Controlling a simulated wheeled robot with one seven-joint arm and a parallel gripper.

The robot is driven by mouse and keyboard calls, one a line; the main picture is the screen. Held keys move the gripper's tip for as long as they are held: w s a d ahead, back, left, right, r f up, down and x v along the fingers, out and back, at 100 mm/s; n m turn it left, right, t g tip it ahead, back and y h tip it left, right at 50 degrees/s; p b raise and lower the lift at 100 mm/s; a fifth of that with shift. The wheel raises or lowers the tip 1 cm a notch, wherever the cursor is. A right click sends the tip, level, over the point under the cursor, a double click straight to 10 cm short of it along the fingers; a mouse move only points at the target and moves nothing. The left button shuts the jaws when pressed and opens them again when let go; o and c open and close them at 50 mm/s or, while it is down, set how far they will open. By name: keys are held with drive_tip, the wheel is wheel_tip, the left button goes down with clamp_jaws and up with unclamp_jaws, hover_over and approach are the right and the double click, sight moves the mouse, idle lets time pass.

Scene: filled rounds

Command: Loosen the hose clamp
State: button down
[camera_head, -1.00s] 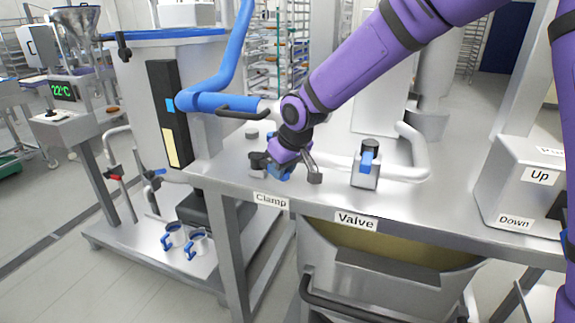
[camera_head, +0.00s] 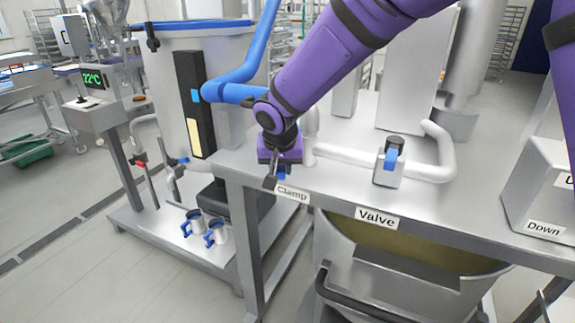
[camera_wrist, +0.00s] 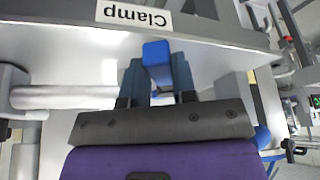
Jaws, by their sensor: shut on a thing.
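The hose clamp shows only as its blue handle (camera_wrist: 156,58), which sticks out between my fingers in the wrist view, just behind the Clamp label (camera_wrist: 134,14). In the head view a small bit of the blue handle (camera_head: 281,177) shows under my gripper. My gripper (camera_wrist: 156,78) is shut on the blue handle, with one finger on each side. In the head view my gripper (camera_head: 277,172) is low over the table's front edge beside the Clamp label (camera_head: 292,194). The rest of the clamp is hidden by my wrist.
A control box (camera_head: 540,190) stands at the right.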

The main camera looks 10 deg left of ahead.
drive_tip(key=shift+a+m+h, duration=0.3)
drive_tip(key=shift+a+m, duration=0.35)
drive_tip(key=shift+m, duration=0.05)
drive_tip(key=c, duration=1.2)
unclamp_jaws()
drive_tip(key=v, duration=1)
drive_tip(key=shift+r, duration=0.35)
drive_tip(key=shift+s, duration=0.15)
